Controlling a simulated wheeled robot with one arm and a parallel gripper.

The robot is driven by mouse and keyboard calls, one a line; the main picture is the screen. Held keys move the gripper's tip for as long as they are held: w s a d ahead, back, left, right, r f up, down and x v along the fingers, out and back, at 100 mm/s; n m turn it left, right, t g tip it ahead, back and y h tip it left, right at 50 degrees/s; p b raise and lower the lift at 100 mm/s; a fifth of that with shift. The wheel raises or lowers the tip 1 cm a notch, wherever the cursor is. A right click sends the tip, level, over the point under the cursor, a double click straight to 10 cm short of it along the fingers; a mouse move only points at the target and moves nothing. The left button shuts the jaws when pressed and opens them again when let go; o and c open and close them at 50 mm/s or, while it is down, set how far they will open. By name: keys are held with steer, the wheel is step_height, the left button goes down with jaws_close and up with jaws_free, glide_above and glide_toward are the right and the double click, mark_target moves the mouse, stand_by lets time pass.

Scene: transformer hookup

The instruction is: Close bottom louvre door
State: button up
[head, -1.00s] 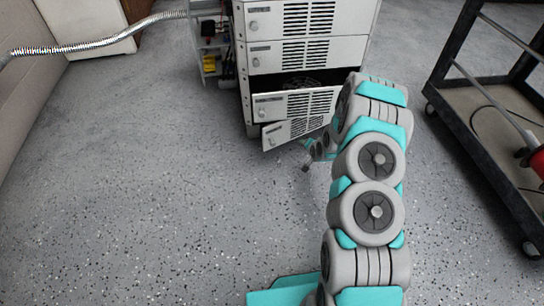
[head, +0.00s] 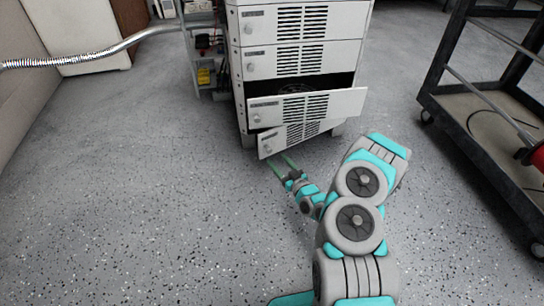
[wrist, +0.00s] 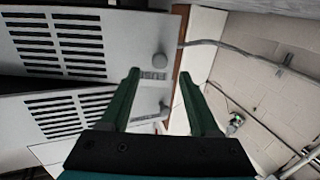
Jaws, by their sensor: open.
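The bottom louvre door (head: 293,132) is a light grey panel with dark slots, a knob and a small label. It stands ajar, its knob side swung out from the cabinet. My gripper (head: 281,161) is open and empty, low over the floor in front of the door's lower left part. In the wrist view, which looks upside down, the bottom door (wrist: 118,40) fills the upper left, its round knob lying beyond the gap between the fingertips (wrist: 160,75). I see no clear contact with the door.
The louvre door above (head: 310,104) also stands out from the cabinet, with a dark opening behind it. The upper two doors look shut. A black cart (head: 490,165) stands at right. A conduit (head: 95,55) runs at upper left. The floor at left is clear.

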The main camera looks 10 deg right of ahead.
mark_target(270, 152)
steer(key=shift+b+x, duration=0.55)
steer(key=shift+x, duration=2)
jaws_close()
